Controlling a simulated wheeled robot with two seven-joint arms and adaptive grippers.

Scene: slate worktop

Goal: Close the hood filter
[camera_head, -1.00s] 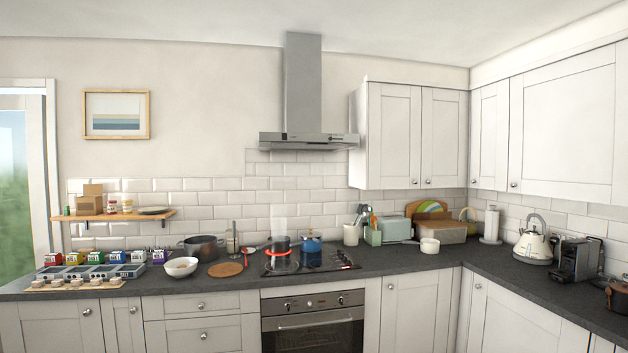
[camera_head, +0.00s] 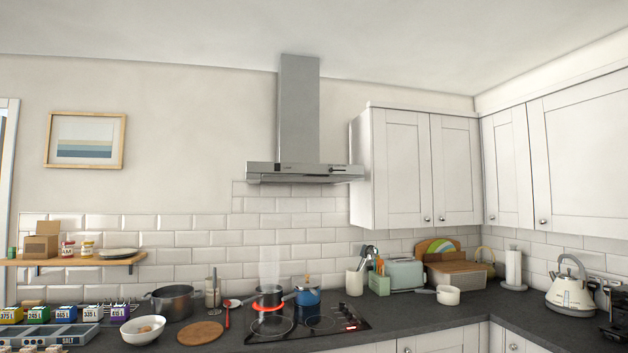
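The steel range hood (camera_head: 304,173) hangs on the back wall above the hob, with its tall chimney (camera_head: 298,108) rising to the ceiling. Its front panel shows small controls. Its filter is on the underside; only a thin dark strip (camera_head: 305,181) shows below the front edge, and I cannot tell how far open the filter is. Neither of my grippers is in the picture.
Below the hood, the black hob (camera_head: 322,325) bears a dark saucepan (camera_head: 268,296) over a glowing red ring, with steam rising, and a blue pot (camera_head: 308,295). Wall cupboards (camera_head: 400,165) stand right of the hood.

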